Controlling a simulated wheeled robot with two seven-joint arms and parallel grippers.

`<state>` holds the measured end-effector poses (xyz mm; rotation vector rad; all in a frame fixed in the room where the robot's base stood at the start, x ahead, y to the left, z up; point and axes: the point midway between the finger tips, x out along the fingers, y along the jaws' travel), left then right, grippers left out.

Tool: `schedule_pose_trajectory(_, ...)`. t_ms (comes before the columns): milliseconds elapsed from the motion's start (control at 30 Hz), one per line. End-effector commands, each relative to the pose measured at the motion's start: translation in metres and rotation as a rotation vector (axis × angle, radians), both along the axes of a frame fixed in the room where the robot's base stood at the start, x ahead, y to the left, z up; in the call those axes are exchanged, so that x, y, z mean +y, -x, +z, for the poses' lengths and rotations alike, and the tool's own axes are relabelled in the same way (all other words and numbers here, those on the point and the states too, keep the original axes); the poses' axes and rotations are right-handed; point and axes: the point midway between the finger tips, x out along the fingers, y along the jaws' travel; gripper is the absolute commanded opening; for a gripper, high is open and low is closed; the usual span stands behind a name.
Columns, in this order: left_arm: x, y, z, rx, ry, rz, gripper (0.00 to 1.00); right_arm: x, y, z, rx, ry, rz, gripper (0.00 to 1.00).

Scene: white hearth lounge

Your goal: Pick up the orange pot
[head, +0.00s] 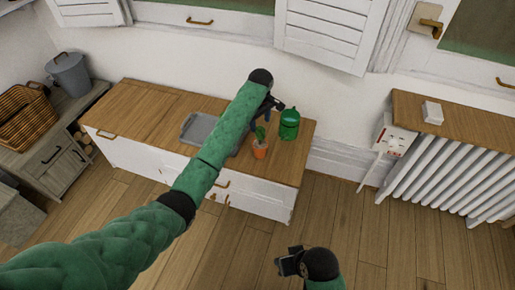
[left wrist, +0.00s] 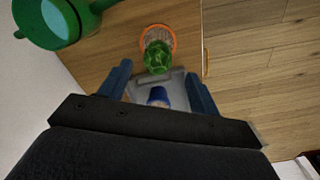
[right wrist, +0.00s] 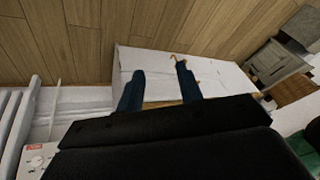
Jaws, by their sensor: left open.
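The orange pot (head: 260,152) stands upright on the wooden top of the low white cabinet, near its front edge, with a green plant in it. In the left wrist view the pot's orange rim (left wrist: 172,34) shows around soil, with the plant (left wrist: 157,58) leaning towards the gap between my fingers. My left gripper (head: 272,105) is open and empty, above the cabinet top and behind the pot, apart from it. Its two blue fingers (left wrist: 158,88) are spread wide in its wrist view. My right gripper (head: 287,262) is open and empty, low over the floor.
A green canister (head: 289,125) stands right of the pot, close to my left gripper. A grey tray (head: 200,128) lies left, partly hidden by my left arm. A blue object (left wrist: 158,96) shows at the tray. A radiator (head: 445,180) stands right. The floor in front is clear.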

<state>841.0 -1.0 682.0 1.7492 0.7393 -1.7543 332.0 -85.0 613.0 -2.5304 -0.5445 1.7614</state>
Motion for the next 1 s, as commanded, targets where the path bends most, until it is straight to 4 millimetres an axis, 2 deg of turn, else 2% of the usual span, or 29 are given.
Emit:
schedule_pose_trajectory(167,0.0,0.0,-0.003,0.0,0.0,0.065,0.63,0.0,0.0,0.001,0.0,0.001,-0.001,0.36)
schedule_pose_trajectory(533,0.0,-0.002,-0.035,0.0,-0.002,0.067,0.63,-0.005,0.001,0.006,0.01,0.01,-0.004,0.36)
schedule_pose_trajectory(800,0.001,-0.004,-0.07,-0.001,-0.001,0.066,0.63,-0.011,0.003,0.013,0.026,0.026,-0.007,0.36)
schedule_pose_trajectory(1000,0.001,-0.004,-0.078,-0.002,-0.001,0.066,0.63,-0.012,0.004,0.014,0.027,0.028,-0.007,0.36)
